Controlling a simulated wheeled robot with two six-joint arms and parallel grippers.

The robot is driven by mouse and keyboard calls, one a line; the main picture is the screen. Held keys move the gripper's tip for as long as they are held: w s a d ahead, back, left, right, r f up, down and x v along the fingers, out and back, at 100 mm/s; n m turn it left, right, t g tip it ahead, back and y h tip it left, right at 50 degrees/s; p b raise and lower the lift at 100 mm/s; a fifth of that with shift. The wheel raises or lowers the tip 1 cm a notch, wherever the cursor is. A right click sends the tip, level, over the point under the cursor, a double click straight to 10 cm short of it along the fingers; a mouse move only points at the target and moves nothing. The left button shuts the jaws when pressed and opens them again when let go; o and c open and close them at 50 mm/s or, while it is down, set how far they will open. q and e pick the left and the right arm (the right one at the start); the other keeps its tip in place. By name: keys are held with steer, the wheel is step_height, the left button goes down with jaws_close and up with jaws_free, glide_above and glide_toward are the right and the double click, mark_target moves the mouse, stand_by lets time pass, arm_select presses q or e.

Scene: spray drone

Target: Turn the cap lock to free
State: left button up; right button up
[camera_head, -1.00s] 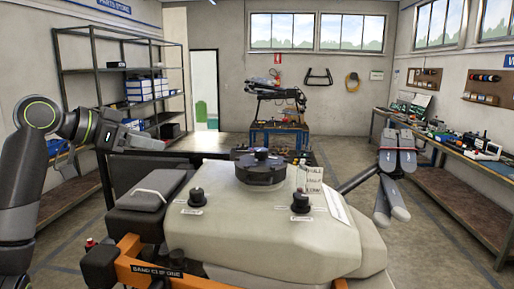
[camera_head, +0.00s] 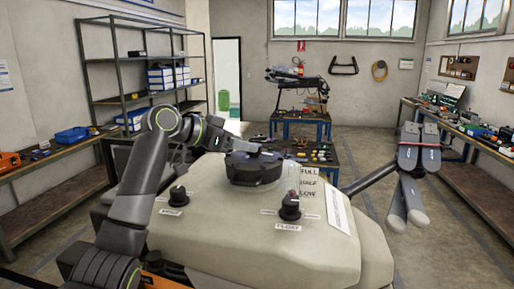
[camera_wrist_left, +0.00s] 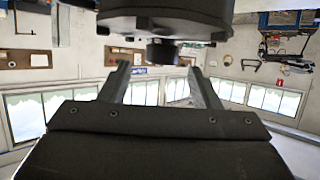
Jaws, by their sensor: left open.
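The black round cap (camera_head: 255,167) sits on top of the pale tank (camera_head: 250,215) in the head view. A small raised knob shows on top of it, but I cannot tell which way the lock is turned. My left gripper (camera_head: 232,146) is just at the left and far side of the cap, at about its height. In the left wrist view the dark cap (camera_wrist_left: 165,18) fills the top. A small black knob (camera_wrist_left: 162,52) shows between the two fingers of my open gripper (camera_wrist_left: 158,68), apart from both. My right gripper is out of view.
Two black knobs stand on the tank, one left (camera_head: 178,196) and one right (camera_head: 290,206), the right marked FLOAT. A workbench (camera_head: 315,160) with small parts stands behind the tank.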

arm_select(q)
steer(key=x, duration=0.2)
steer(key=shift+w+d+f, duration=0.15)
steer(key=shift+w+d, duration=0.05)
steer(key=shift+d, duration=0.15)
steer(key=shift+w+d+f, duration=0.3)
steer(key=shift+w+d, duration=0.05)
steer(key=shift+w+d+f, duration=0.15)
steer(key=shift+w+d, duration=0.15)
steer(key=shift+d, duration=0.15)
steer(key=shift+s+a, duration=0.1)
steer(key=shift+a, duration=0.05)
steer(key=c, duration=1)
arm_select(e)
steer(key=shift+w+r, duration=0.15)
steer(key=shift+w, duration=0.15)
